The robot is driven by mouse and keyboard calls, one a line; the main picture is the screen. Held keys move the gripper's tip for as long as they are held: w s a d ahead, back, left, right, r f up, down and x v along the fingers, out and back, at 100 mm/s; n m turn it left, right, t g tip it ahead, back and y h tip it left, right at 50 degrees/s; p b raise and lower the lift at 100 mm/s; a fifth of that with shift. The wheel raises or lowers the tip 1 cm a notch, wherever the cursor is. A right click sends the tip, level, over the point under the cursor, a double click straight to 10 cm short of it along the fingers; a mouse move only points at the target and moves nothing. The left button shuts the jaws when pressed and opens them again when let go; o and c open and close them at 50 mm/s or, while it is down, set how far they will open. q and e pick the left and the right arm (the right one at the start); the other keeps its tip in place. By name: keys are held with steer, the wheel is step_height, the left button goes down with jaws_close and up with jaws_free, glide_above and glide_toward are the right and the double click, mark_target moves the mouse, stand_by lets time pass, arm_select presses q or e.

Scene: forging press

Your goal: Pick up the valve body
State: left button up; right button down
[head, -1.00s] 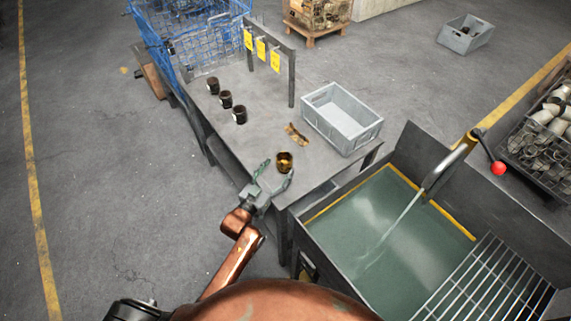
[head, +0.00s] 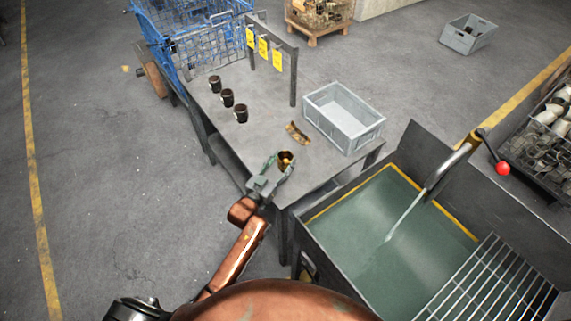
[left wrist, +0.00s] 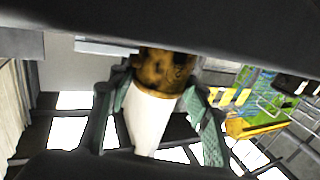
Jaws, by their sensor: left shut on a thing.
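The valve body (head: 286,159) is a small brass-coloured cup-like part near the front edge of the grey table (head: 265,108). My left gripper (head: 281,163) has its two green fingers on either side of it and is shut on it. In the left wrist view the valve body (left wrist: 164,72) shows as a brown, mottled top above a pale lower part, between the fingers of the left gripper (left wrist: 158,115). I cannot tell whether it still touches the table. My right gripper is not in view.
Behind it lie a brass curved piece (head: 298,133) and a grey bin (head: 344,116). Dark cups (head: 228,98) stand along the table's left side, near a frame with yellow tags (head: 263,47). A water tank (head: 395,235) with a running spout (head: 455,160) adjoins at right.

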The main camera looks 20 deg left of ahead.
arm_select(q)
steer(key=c, duration=0.6)
steer(key=shift+c, duration=0.9)
steer(key=shift+r, duration=0.1)
